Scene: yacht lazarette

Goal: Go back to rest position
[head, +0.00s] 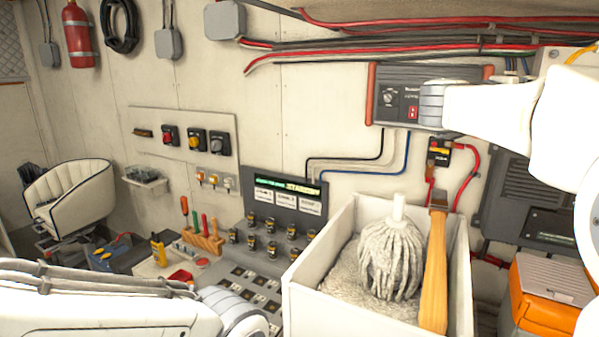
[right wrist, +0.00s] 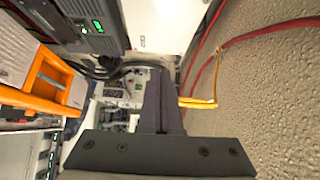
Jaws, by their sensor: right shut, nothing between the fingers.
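My right gripper (right wrist: 163,75) shows in the right wrist view, its dark fingers together and nothing between them. It is beside a rough light wall with red and yellow cables. In the head view my right arm reaches in from the upper right, in front of a dark control unit (head: 397,92) on the wall; its fingers cannot be made out there. My left arm lies across the lower left of the head view. Its gripper is not visible.
A white bin (head: 300,296) with a mop (head: 390,255) and a wooden-handled tool (head: 436,265) stands at front centre-right. An orange case (head: 541,296) is at lower right; it may be the orange box (right wrist: 72,85) in the wrist view. Red cables (head: 469,172) hang on the wall.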

